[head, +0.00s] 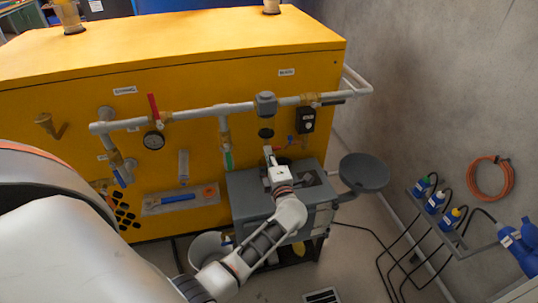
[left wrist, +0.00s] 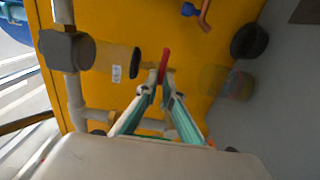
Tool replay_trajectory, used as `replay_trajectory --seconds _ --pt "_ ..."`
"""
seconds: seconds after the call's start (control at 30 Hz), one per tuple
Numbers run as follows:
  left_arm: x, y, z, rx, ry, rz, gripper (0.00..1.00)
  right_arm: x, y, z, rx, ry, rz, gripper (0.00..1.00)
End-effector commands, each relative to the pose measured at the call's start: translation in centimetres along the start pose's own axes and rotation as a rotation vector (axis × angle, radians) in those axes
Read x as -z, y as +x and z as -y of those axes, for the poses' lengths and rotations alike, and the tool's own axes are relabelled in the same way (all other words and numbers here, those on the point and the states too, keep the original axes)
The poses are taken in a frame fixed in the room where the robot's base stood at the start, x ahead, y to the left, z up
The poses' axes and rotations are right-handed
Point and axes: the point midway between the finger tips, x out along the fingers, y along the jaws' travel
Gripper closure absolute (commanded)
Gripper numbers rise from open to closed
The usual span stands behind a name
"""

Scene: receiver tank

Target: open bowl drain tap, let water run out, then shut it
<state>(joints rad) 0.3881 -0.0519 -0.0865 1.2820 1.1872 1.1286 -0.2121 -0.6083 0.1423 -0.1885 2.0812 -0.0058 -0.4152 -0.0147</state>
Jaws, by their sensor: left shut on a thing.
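A grey filter head (head: 265,103) sits on the white pipe of the yellow tank. Its bowl shows in the left wrist view (left wrist: 112,62), see-through yellowish with a dark end cap (left wrist: 136,63). A small red tap lever (left wrist: 165,62) stands just beyond that cap. My left gripper (left wrist: 161,84) is shut on this lever, its two fingertips one on each side of it. In the head view the left gripper (head: 271,155) is just below the bowl and covers most of the tap. Water flow cannot be made out. My right gripper is not in view.
A grey cabinet (head: 250,200) stands under my left gripper, with a dark round pan (head: 364,172) to its right. A pressure gauge (head: 154,140) and a red lever (head: 153,105) are on the pipe to the left. A black box (head: 306,120) is close on the right.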

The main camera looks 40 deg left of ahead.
Motion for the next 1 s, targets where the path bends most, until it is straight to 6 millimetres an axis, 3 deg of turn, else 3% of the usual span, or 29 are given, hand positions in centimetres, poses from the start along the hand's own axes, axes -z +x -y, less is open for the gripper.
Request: replay_trajectory --seconds 0.17,0.2,0.23,0.27,0.67,0.77,1.0 --pt "0.0 -0.1 0.1 0.002 -0.001 0.000 1.00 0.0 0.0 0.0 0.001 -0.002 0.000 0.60" --pt "0.0 -0.1 0.1 0.002 -0.001 0.000 0.85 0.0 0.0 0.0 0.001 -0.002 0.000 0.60" --pt "0.0 -0.1 0.1 0.002 -0.001 0.000 0.78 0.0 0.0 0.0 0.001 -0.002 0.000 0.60" --pt "0.0 -0.1 0.1 0.002 -0.001 0.000 0.76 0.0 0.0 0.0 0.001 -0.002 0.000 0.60" --pt "0.0 -0.5 0.1 0.002 0.000 0.000 0.76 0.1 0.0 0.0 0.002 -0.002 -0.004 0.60" --pt "0.0 -1.7 0.2 0.004 0.001 0.001 0.76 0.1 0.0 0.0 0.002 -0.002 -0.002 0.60" --pt "0.0 -6.5 0.2 0.005 -0.001 0.001 0.76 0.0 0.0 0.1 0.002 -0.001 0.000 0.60"
